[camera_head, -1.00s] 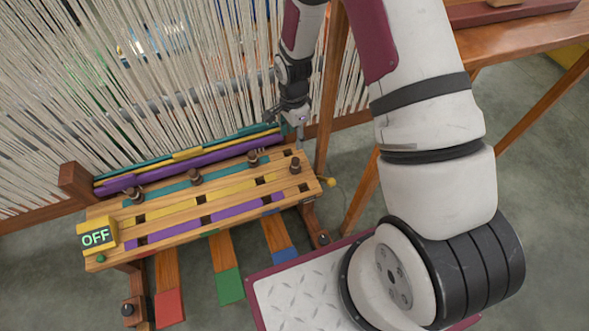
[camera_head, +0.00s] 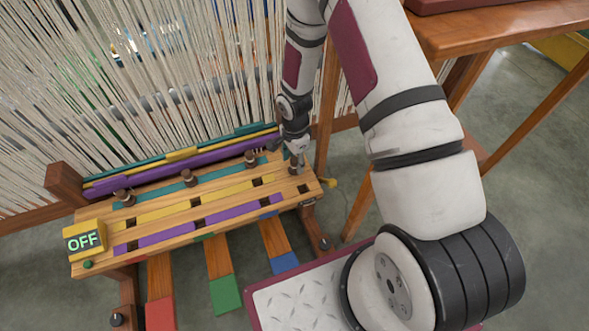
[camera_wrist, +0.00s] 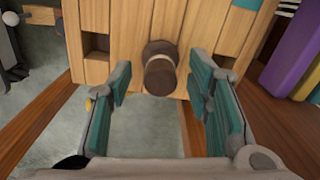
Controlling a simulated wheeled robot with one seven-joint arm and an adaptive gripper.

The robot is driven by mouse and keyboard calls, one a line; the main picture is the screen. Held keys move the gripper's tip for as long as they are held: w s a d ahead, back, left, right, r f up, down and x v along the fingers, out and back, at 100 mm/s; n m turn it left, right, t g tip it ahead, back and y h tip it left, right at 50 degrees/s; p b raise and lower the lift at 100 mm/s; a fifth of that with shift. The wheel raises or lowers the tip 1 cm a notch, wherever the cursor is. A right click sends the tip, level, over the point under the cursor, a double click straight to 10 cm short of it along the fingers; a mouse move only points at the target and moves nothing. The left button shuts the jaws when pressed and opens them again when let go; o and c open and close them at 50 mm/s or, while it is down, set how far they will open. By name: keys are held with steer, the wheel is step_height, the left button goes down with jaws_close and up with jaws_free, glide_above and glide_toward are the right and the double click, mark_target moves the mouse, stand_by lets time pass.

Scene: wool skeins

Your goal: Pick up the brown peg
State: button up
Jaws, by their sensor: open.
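A brown peg (camera_wrist: 160,68) with a dark rounded top and a paler band stands in the wooden pegboard (camera_wrist: 207,32) in the wrist view. In the head view the same peg (camera_head: 293,166) is near the board's right end, partly hidden by my gripper (camera_head: 300,153). In the wrist view my open gripper (camera_wrist: 160,80) has its teal-padded fingers on either side of the peg, with gaps on both sides. Other brown pegs, such as the left one (camera_head: 124,198) and middle one (camera_head: 189,178), stand along the board's back row.
A yellow box reading OFF (camera_head: 85,240) sits at the board's left end. Loom threads (camera_head: 130,80) hang behind. Red, green (camera_head: 225,294) and blue pedals extend in front. A wooden table (camera_head: 500,35) is at the upper right. Square holes beside the peg are empty.

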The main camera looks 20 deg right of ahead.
step_height(320, 180, down, 2)
steer(key=shift+f+b, duration=0.1)
steer(key=shift+b, duration=0.2)
steer(key=c, duration=1)
steer(key=shift+o, duration=0.2)
